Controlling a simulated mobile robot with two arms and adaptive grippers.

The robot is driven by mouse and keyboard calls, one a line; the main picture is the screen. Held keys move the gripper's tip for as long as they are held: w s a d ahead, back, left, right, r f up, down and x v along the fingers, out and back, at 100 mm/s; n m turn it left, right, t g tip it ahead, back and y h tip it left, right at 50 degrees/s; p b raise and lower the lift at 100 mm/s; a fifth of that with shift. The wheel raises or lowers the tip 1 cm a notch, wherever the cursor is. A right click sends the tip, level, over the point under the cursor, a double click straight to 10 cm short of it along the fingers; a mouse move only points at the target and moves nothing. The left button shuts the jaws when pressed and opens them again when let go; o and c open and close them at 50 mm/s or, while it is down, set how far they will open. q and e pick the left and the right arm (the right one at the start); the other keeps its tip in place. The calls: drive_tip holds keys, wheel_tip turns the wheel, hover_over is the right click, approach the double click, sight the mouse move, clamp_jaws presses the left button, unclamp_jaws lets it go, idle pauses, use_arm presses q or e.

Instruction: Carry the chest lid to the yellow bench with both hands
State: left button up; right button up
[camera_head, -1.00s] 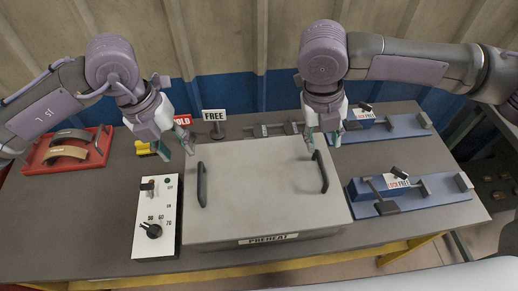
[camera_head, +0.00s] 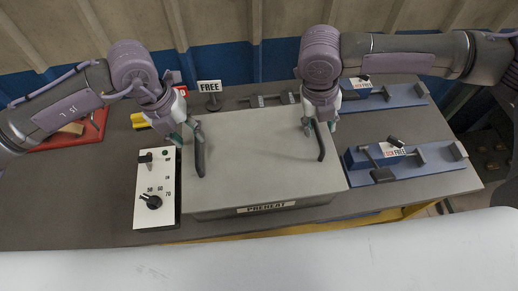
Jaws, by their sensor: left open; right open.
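The chest lid (camera_head: 258,165) is a flat grey plate on the chest marked PREHEAT (camera_head: 266,207), with a black handle on each side. My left gripper (camera_head: 188,136) is open beside the top of the left handle (camera_head: 200,158). My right gripper (camera_head: 320,124) is open at the top of the right handle (camera_head: 320,144). Whether either gripper touches its handle I cannot tell. The grey bench top carries the chest, and a yellow frame (camera_head: 290,229) shows below its front edge.
A white control panel (camera_head: 155,212) with knobs lies left of the chest. Blue fixtures (camera_head: 408,171) stand to the right. A FREE sign (camera_head: 209,87) stands behind the lid. A red tray (camera_head: 88,134) is at the left, partly behind my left arm. A white surface (camera_head: 260,264) fills the foreground.

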sight(196, 146)
use_arm(q)
drive_tip(key=f, duration=0.3)
drive_tip(key=d+f, duration=0.1)
drive_tip(key=f, duration=0.2)
drive_tip(key=shift+d, duration=0.1)
use_arm(e)
drive_tip(key=f, duration=0.3)
drive_tip(key=d+f, duration=0.1)
drive_tip(key=f, duration=0.2)
drive_tip(key=shift+w+d, duration=0.1)
use_arm(q)
drive_tip(key=shift+w, duration=0.1)
clamp_jaws()
use_arm(e)
clamp_jaws()
